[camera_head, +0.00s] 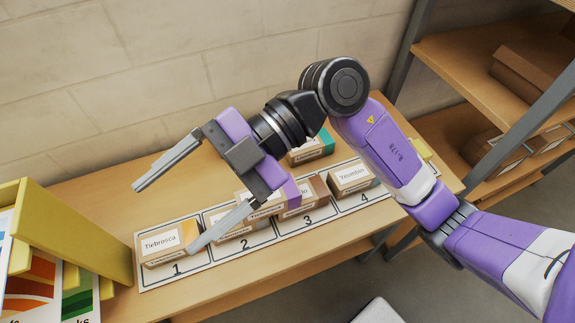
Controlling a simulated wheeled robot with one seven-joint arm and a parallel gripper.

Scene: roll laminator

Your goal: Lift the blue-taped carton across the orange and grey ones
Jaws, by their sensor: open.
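A row of small brown cartons stands on a white strip with numbered spaces (215,262). The carton labelled "Tiebrosca" (160,245), with a yellow-orange band, is on space 1. A carton on space 2 (232,232) is mostly hidden by my gripper. A carton with a dark brown end (318,190) is at space 3. The carton labelled "Yecontun" (350,177), with a greyish band, is on space 4. A teal-banded carton (318,146) stands behind the strip. No band is clearly blue. My gripper (166,219) is open and empty, its fingers above the left end of the row.
A yellow-sided holder with coloured sheets (75,235) stands at the table's left end. A wooden shelf rack (470,50) with brown boxes is at the right. A block wall (150,80) is behind. The wooden table (95,190) is bare at back left.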

